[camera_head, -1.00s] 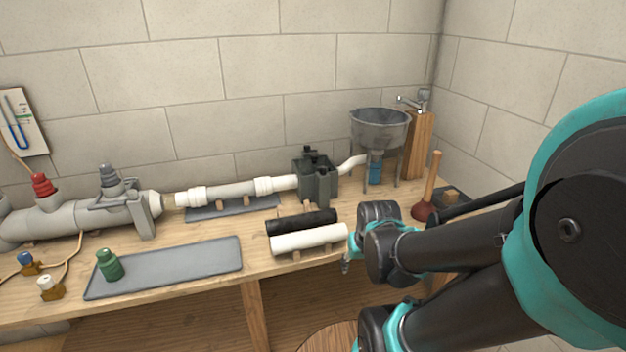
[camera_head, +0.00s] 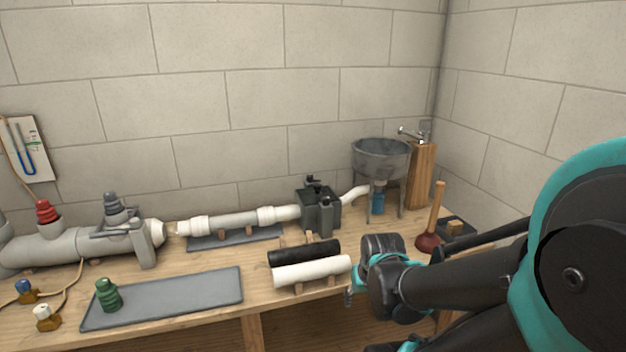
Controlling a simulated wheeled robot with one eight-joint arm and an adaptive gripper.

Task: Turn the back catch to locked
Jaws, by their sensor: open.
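A dark grey box (camera_head: 318,215) stands at the back of the bench, joined to the white pipe. It has a small black knob or catch on top (camera_head: 313,182) and another dark part at its front right (camera_head: 326,204). My gripper (camera_head: 349,297) shows only as a small tip at the bench's front edge, below and right of the box. It is open and touches none of these; my wrist hides most of it.
A black tube (camera_head: 303,253) and a white tube (camera_head: 312,271) lie on supports before the box. A metal funnel (camera_head: 381,160) and a plunger (camera_head: 431,240) stand to the right. A grey mat (camera_head: 180,296) with a green fitting (camera_head: 107,294) lies at front left.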

